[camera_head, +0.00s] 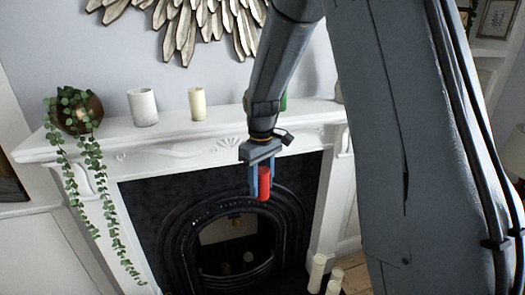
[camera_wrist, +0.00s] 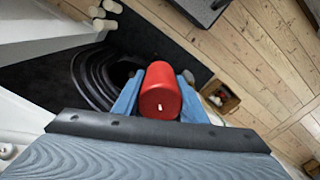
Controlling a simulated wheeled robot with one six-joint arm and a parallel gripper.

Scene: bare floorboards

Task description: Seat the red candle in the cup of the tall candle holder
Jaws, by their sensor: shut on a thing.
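The red candle (camera_head: 264,184) is held upright between the two blue-grey fingers of my gripper (camera_head: 260,188), in the air in front of the fireplace opening. In the wrist view the candle (camera_wrist: 161,95) fills the gap between the fingers, with its pale wick toward the camera. My gripper (camera_wrist: 158,82) is shut on it. I cannot make out a tall candle holder with a cup in either view; my arm covers part of the mantel.
The white mantel (camera_head: 180,132) carries a hanging plant (camera_head: 78,115), a white candle (camera_head: 142,107), a cream candle (camera_head: 197,104) and a partly hidden green thing (camera_head: 283,101). Pale candles (camera_head: 317,272) stand low beside the hearth. An open brown box (camera_wrist: 220,97) lies on the floorboards.

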